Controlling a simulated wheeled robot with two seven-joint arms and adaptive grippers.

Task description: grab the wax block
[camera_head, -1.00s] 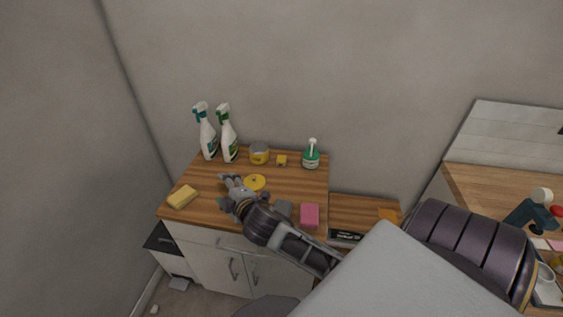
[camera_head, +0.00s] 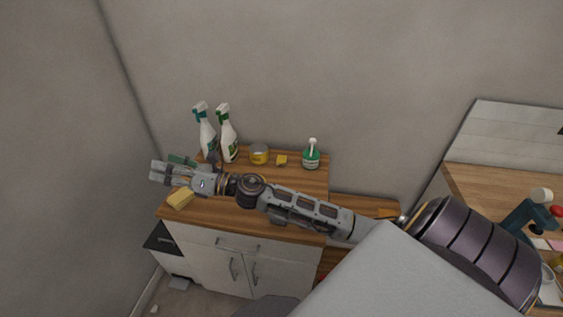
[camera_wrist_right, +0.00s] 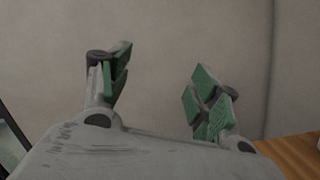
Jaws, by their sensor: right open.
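A pale yellow block (camera_head: 180,199), which looks like the wax block, lies on the wooden counter top (camera_head: 262,221) near its front left corner. A smaller yellow piece (camera_head: 281,160) sits at the back beside a yellow tin (camera_head: 259,155). My right gripper (camera_head: 168,171) reaches in from the right, above the counter's left end. In the picture it is just above and left of the pale block, apart from it. In the right wrist view the right gripper (camera_wrist_right: 160,94) has its green-padded fingers spread, with only wall between them. My left gripper is not in view.
Two spray bottles (camera_head: 206,140) (camera_head: 228,140) stand at the back left, close behind my right gripper. A green pump bottle (camera_head: 311,155) stands at the back right. My right arm covers much of the counter's middle. A wall rises close on the left.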

